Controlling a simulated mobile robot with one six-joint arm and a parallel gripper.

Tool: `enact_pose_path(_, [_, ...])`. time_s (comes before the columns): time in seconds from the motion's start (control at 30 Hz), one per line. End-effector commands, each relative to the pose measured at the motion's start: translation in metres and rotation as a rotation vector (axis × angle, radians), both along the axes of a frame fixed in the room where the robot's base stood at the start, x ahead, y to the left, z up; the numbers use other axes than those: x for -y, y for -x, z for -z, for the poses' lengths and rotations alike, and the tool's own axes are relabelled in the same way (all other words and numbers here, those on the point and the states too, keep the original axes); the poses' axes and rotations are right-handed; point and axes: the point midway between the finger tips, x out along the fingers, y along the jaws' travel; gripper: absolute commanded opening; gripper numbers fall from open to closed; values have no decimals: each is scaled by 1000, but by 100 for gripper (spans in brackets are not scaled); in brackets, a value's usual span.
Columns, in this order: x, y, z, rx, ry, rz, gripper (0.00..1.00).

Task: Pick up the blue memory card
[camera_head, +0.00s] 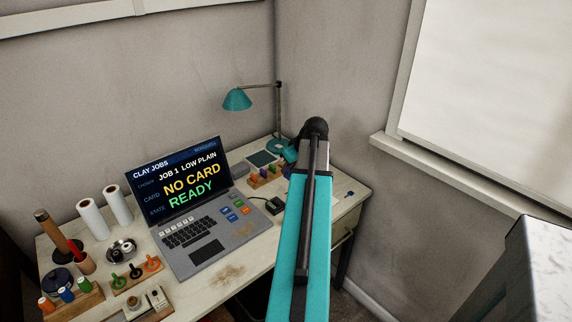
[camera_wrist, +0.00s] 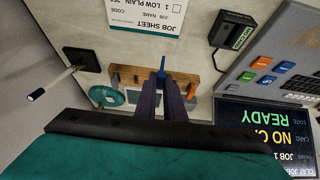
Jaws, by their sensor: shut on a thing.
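The blue memory card (camera_wrist: 162,65) shows in the wrist view as a narrow blue piece between the tips of my gripper (camera_wrist: 163,80). The two dark purple-grey fingers are shut on it. It overlaps the wooden card rack (camera_wrist: 134,72) in the picture; I cannot tell whether it still touches the rack. In the head view my teal arm reaches over the desk towards the wooden rack (camera_head: 253,185), which holds several coloured cards. There the arm hides the fingertips and the blue card.
A black card reader (camera_wrist: 232,29) sits on the desk beside the laptop (camera_head: 210,245), whose screen reads "NO CARD" and "READY". A job sheet (camera_wrist: 145,14) lies near the rack. A teal lamp (camera_head: 238,99) stands behind. Clay tools and rolls crowd the desk's left side.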

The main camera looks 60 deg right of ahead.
Motion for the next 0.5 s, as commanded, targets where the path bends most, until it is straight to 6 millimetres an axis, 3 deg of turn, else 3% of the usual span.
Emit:
enact_pose_path(0.2, [-22,19,-1,0,0,-1,0])
enact_pose_path(0.5, [-36,31,-4,0,0,-2,0])
